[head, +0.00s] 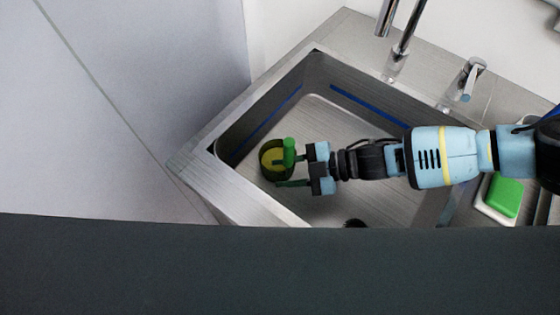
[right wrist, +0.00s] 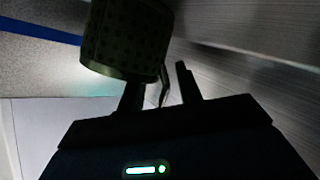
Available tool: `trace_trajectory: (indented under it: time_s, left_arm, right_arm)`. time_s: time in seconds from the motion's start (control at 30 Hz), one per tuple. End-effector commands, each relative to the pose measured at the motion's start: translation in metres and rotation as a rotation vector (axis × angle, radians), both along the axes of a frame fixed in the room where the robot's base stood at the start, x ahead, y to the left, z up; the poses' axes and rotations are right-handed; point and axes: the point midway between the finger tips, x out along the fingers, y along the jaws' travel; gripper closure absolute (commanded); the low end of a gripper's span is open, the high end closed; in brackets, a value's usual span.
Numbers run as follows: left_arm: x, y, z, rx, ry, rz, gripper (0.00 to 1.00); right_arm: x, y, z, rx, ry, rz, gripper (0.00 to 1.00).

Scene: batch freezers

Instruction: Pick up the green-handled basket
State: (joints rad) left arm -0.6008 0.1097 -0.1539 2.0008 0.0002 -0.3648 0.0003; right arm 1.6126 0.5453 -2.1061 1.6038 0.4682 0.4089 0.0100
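The green-handled basket (head: 271,152) is in the left part of the steel sink, a small dark round basket with yellow inside. Its green handle (head: 289,148) stands on its right side. My right gripper (head: 284,172) reaches in from the right, its two fingers apart at the basket's handle side. In the right wrist view the basket's dark perforated wall (right wrist: 125,40) is at upper left, by the left finger. A thin metal piece (right wrist: 165,88) shows between the spread fingers (right wrist: 160,88). I cannot tell whether the fingers touch the handle. My left gripper is not in view.
The sink (head: 325,125) has steep walls around the basket. A faucet (head: 398,50) and a lever tap (head: 468,78) stand behind it. A green sponge (head: 504,196) in a white tray lies at right, under my arm.

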Motion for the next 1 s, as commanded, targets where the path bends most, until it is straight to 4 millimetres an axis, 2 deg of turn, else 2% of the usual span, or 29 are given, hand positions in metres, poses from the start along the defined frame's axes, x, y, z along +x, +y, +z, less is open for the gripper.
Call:
trace_trajectory:
  time_s: [0.03,0.2,0.27,0.53,0.63,1.0]
  left_arm:
    - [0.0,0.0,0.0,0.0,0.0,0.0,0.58]
    - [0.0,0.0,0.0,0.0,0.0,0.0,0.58]
    - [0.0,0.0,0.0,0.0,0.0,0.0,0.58]
    - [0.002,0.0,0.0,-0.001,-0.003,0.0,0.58]
    - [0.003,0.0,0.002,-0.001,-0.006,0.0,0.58]
    - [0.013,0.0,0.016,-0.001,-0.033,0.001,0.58]
  right_arm:
    - [0.0,0.0,0.0,0.0,0.0,0.0,0.72]
    - [0.0,0.0,0.0,0.0,0.0,0.0,0.94]
    - [0.0,0.0,0.0,0.0,0.001,0.0,1.0]
    - [-0.001,0.0,0.001,0.0,0.001,0.001,1.0]
    - [0.0,0.0,0.007,0.001,0.0,0.001,1.0]
    - [0.001,0.0,0.075,0.002,-0.007,0.001,1.0]
